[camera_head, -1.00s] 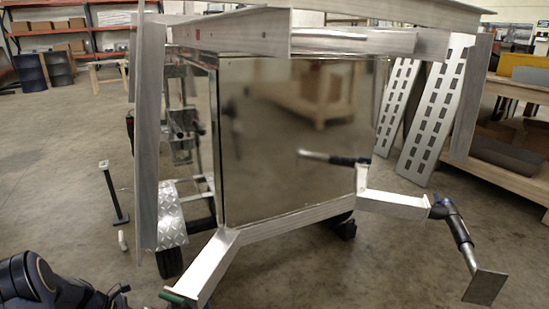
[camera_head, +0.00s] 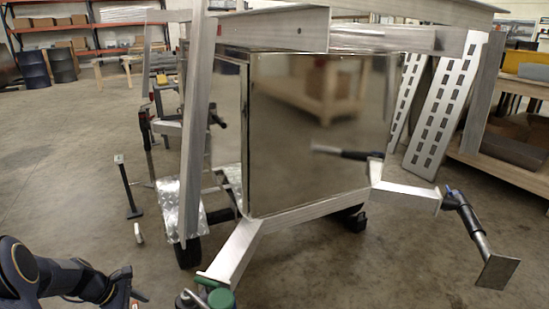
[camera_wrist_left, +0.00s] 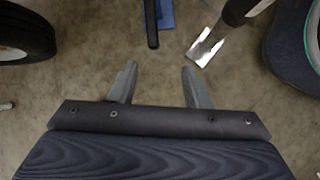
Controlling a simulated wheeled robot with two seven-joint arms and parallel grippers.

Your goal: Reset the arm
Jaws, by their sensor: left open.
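My left arm comes in at the bottom left of the head view, with its gripper (camera_head: 132,298) low near the bottom edge, left of the trailer's front. In the left wrist view the two grey fingers of my left gripper (camera_wrist_left: 160,82) are spread apart with nothing between them, over bare concrete floor. My right gripper is in neither view.
An aluminium trailer (camera_head: 305,130) with a mirror-like front panel fills the middle. Its frame leg with a green cap (camera_head: 221,299) lies just right of my left gripper. A black stand (camera_head: 128,187) is on the floor at left. Open floor (camera_head: 60,150) lies left.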

